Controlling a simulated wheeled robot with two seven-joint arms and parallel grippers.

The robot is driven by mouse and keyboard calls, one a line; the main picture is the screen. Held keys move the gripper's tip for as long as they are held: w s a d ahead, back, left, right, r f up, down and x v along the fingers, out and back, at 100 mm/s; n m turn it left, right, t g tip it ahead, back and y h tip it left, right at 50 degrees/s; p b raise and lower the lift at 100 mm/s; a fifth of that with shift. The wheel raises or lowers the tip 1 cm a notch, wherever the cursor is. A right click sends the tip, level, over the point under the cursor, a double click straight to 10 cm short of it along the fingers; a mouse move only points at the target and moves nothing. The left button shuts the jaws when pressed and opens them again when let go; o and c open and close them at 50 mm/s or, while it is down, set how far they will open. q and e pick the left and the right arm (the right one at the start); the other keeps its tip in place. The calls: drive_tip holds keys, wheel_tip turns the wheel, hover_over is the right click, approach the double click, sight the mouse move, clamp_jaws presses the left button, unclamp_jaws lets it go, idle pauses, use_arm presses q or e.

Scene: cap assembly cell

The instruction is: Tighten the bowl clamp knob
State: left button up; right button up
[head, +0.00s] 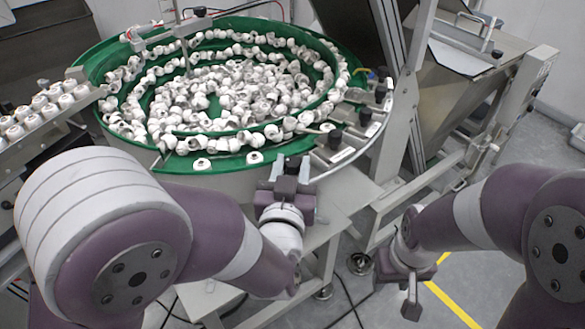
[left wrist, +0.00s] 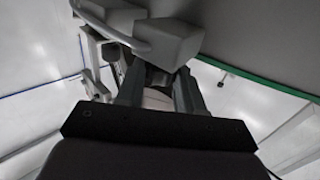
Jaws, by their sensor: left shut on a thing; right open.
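The green feeder bowl (head: 215,168) is full of white caps. My left gripper (head: 291,163) is at the bowl's front right rim, shut on the bowl clamp knob, which the fingers mostly hide in the head view. In the left wrist view the fingers of my left gripper (left wrist: 158,88) stand on either side of a dark part, the knob (left wrist: 157,76), under grey blocks (left wrist: 165,42). My right gripper (head: 411,290) is open and empty, hanging low at the right, away from the bowl.
Several dark knobs (head: 335,138) and metal fittings line the bowl's right side. A metal frame post (head: 408,100) rises right of them. A rail with white caps (head: 40,108) is at the left. The floor with a yellow line (head: 452,303) is open around my right gripper.

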use_arm(q)
drive_tip(key=m+h, duration=0.1)
drive_tip(key=h+b, duration=0.1)
drive_tip(key=m+h+b, duration=0.1)
drive_tip(key=h, duration=0.1)
drive_tip(key=shift+w+a+f+m+g, duration=0.1)
drive_tip(key=shift+a+f+m+g, duration=0.2)
drive_tip(key=shift+a+g, duration=0.1)
drive_tip(key=shift+r+m+g+h+b, duration=0.15)
drive_tip(key=shift+m+g+h+b, duration=0.35)
drive_tip(key=shift+m+h+b, duration=0.4)
drive_tip(key=shift+w+a+r+m+g+h, duration=0.1)
drive_tip(key=shift+m+g+h, duration=0.4)
drive_tip(key=shift+h, duration=0.5)
drive_tip(key=shift+m+g+h, duration=0.8)
drive_tip(key=shift+h, duration=0.2)
drive_tip(key=shift+r+h, duration=0.1)
drive_tip(key=shift+h, duration=0.2)
drive_tip(key=o, duration=1)
drive_tip(key=shift+o, duration=0.2)
